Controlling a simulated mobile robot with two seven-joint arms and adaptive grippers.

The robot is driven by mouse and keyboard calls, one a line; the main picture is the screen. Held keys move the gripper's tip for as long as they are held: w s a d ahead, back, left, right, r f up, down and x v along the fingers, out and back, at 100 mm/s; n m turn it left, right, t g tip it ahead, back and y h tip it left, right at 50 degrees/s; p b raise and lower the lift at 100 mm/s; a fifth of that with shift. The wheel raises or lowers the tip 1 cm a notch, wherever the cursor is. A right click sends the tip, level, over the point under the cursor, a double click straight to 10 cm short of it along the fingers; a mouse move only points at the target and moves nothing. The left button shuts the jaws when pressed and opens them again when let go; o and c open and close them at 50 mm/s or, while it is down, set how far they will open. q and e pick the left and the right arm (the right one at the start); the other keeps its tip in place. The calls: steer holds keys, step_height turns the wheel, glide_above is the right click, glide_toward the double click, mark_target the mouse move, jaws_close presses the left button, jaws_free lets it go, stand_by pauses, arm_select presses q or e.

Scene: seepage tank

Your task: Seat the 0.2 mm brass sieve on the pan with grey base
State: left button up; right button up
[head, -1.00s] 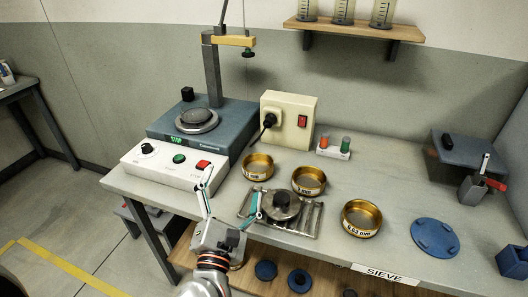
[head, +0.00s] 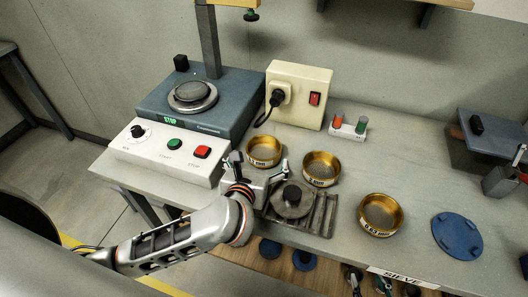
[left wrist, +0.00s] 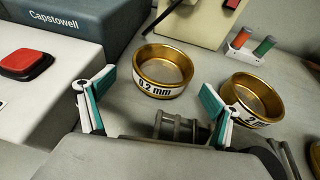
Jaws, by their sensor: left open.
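The 0.2 mm brass sieve (head: 264,151) stands upright on the bench, and its label faces me in the left wrist view (left wrist: 160,90). My left gripper (head: 259,168) is open and empty, just in front of that sieve. In the left wrist view its fingers (left wrist: 155,100) are spread, with the sieve ahead between them, apart from both. A round grey pan-like piece (head: 192,95) sits on the blue-grey shaker. Another round grey piece with a dark knob (head: 291,196) lies on a metal rack. I cannot tell which is the named pan. My right gripper is not seen.
A 2 mm sieve (head: 321,168) and a 0.63 mm sieve (head: 380,214) stand to the right, near a blue disc (head: 458,235). The white control box (head: 165,150) is left of my gripper. A cream switch box (head: 298,95) stands behind the sieves.

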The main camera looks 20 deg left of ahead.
mark_target(265, 147)
arm_select(q)
steer(key=x, duration=0.5)
steer(key=shift+w+d+r, duration=0.1)
steer(key=shift+w+r, duration=0.05)
steer(key=shift+w, duration=0.1)
steer(key=c, duration=1.3)
steer(key=shift+r, duration=0.1)
